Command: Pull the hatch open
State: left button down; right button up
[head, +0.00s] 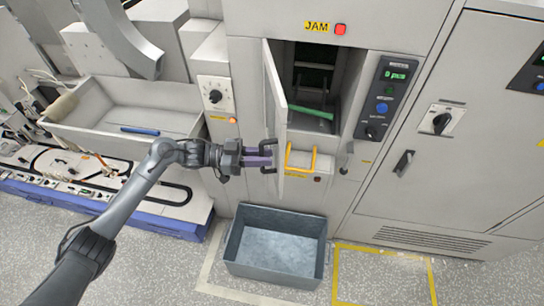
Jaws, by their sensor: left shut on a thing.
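The hatch (275,95) is a pale grey door hinged at its left side, and it stands swung out from the machine front. Behind it is a dark opening (312,75) with a green bobbin (311,111) lying inside. My left gripper (268,157) is at the lower part of the hatch, shut on the dark hatch handle (269,144). The fingers hide part of the handle. My right gripper is not in view.
A grey bin (232,262) stands on the floor below the hatch. A yellow handle (300,170) juts out beside the hatch. A tray (105,140) holding a blue bobbin (140,131) is at the left. A lit red lamp (340,30) sits beside the JAM sign (317,27).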

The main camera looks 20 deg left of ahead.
pick_arm(q)
jog(key=w+b+v, duration=0.1)
jog(key=b+v, duration=0.1)
jog(key=v, duration=0.8)
jog(key=shift+a+b, duration=0.4)
jog(key=shift+a, duration=0.25)
jog(key=c, duration=1.2)
grip_release()
jog(key=shift+o, duration=0.2)
jog(key=shift+a, duration=0.1)
jog(key=b+v, duration=0.3)
jog(key=v, duration=0.7)
jog(key=shift+s+a, duration=0.25)
